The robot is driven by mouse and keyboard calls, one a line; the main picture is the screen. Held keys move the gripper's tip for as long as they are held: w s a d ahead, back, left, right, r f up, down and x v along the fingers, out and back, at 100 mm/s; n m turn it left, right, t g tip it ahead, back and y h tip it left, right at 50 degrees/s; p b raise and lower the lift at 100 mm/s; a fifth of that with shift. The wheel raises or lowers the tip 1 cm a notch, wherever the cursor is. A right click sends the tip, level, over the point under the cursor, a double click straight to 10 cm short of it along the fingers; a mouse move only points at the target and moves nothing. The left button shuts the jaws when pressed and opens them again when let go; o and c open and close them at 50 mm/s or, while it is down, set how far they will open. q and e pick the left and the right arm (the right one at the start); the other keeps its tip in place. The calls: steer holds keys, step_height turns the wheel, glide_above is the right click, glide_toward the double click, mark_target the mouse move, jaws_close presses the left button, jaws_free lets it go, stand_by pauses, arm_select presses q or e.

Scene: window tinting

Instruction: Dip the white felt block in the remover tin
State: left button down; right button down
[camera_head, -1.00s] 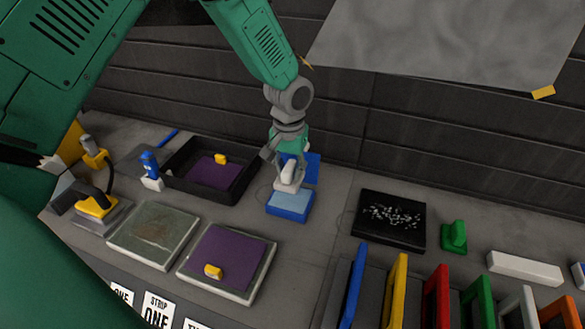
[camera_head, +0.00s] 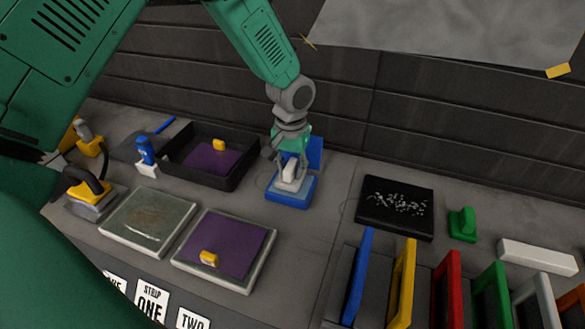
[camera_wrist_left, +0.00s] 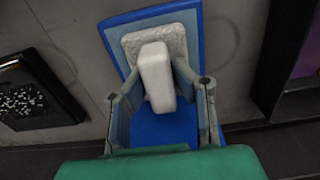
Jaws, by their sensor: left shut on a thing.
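The blue remover tin (camera_head: 288,200) sits on the bench mid-frame, its lid (camera_head: 315,153) standing open at the back. My left gripper (camera_head: 289,167) reaches down from above and is shut on the white felt block (camera_head: 290,177). The block is over the tin's pale blue opening, its lower part at or in it; exact contact is hard to tell. In the left wrist view the block's upright grip (camera_wrist_left: 155,75) stands between the fingers (camera_wrist_left: 160,100), with its wider pale base inside the tin's blue rim (camera_wrist_left: 199,35). My right gripper is not in view.
A black tray (camera_head: 235,176) with a purple sheet lies left of the tin. A black pad with white bits (camera_head: 396,206) lies to the right, with a green block (camera_head: 462,224) beside it. Several coloured upright frames stand front right. Two panels (camera_head: 148,222) lie front left.

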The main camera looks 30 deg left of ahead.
mark_target(292, 165)
arm_select(q)
steer(key=shift+d+f, duration=0.15)
steer(key=shift+d, duration=0.05)
stand_by(0.4)
steer(key=shift+a+f, duration=0.15)
steer(key=shift+f, duration=0.1)
stand_by(1.5)
step_height(292, 165, up, 7)
steer(key=p, duration=0.6)
stand_by(0.3)
steer(key=shift+s+f, duration=0.1)
stand_by(0.7)
